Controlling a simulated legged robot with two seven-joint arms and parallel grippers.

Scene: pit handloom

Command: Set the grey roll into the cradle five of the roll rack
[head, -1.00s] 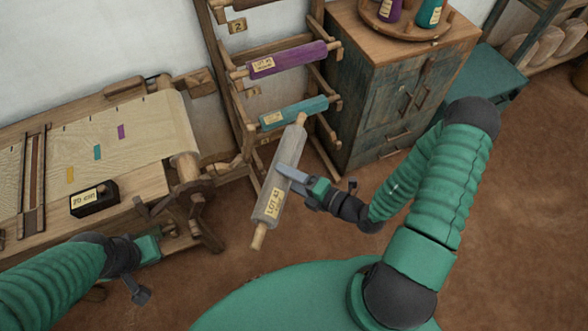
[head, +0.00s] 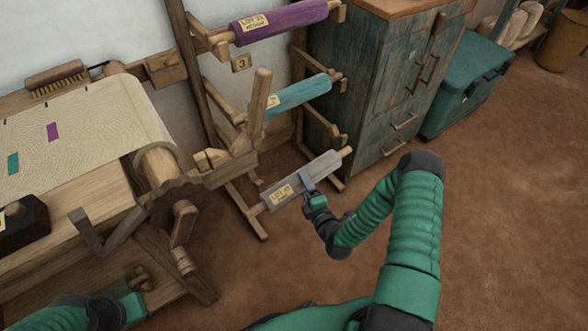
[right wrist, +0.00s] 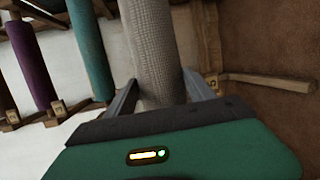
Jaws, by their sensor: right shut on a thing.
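The grey roll (head: 324,166) has pale wooden ends and a yellow lot label. My right gripper (head: 309,184) is shut around its middle. The roll lies tilted, its right end higher in the head view, near the low arms of the wooden roll rack (head: 188,75). I cannot tell whether it touches a cradle. The right wrist view shows the grey roll (right wrist: 152,50) between both fingers and a numbered tag (right wrist: 222,80) just right of them. My left gripper (head: 135,287) is at the lower left, its fingers unclear.
A purple roll (head: 290,18) and a teal roll (head: 303,94) lie in higher cradles. A blue-green cabinet (head: 355,80) stands right of the rack. The loom (head: 90,200) is at the left. Brown floor right of my right arm is clear.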

